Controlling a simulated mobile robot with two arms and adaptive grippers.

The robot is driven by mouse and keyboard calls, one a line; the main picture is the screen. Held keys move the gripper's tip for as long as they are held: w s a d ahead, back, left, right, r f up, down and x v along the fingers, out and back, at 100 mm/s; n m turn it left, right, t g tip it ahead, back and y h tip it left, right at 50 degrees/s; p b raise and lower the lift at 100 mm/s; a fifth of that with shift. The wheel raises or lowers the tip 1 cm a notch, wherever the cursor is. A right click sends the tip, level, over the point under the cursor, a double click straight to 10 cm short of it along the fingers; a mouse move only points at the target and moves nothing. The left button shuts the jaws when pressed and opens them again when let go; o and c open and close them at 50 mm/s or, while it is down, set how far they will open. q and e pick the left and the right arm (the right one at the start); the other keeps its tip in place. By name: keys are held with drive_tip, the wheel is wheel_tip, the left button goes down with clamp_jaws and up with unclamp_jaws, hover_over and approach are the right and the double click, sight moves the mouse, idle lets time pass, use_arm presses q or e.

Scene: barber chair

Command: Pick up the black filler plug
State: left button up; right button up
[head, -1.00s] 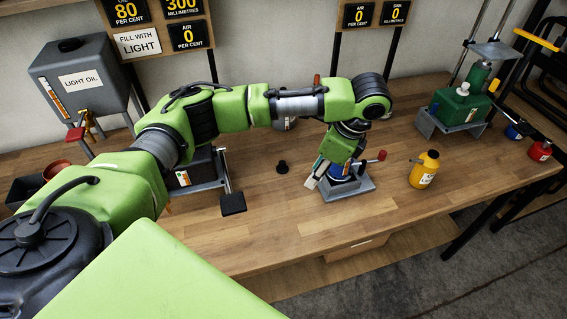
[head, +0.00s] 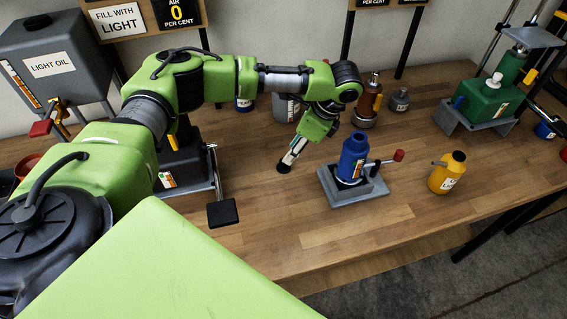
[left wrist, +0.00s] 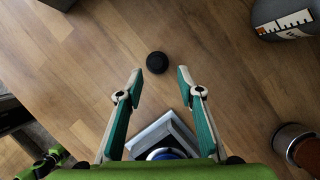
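The black filler plug (head: 283,168) is small and round and stands on the wooden bench top, left of the blue bottle jack. It also shows in the left wrist view (left wrist: 157,62), just beyond the fingertips and between their lines. My left gripper (head: 289,161) is over the plug and partly hides it. In the left wrist view my left gripper (left wrist: 160,74) is open, with nothing between its fingers. The blue bottle jack (head: 353,158) stands upright on its grey base (head: 366,192). My right gripper is not in view.
A yellow oil bottle (head: 447,174) stands right of the jack. A red-brown jack (head: 370,98) and grey containers (head: 399,100) stand behind. A black-footed stand (head: 222,212) is at the left. The bench front (head: 330,240) is clear.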

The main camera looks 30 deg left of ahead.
sight(284, 164)
use_arm(q)
drive_tip(key=shift+s+a+f+p, duration=0.25)
drive_tip(key=shift+f+p, duration=0.2)
drive_tip(key=shift+f, duration=0.05)
drive_tip(key=p+x, duration=0.1)
drive_tip(key=x, duration=0.2)
drive_tip(key=shift+s+a+f, duration=0.1)
drive_tip(key=shift+s+f, duration=0.05)
drive_tip(key=shift+f, duration=0.05)
drive_tip(key=shift+a+f, duration=0.15)
drive_tip(key=shift+f, duration=0.15)
drive_tip(key=c, duration=0.9)
clamp_jaws()
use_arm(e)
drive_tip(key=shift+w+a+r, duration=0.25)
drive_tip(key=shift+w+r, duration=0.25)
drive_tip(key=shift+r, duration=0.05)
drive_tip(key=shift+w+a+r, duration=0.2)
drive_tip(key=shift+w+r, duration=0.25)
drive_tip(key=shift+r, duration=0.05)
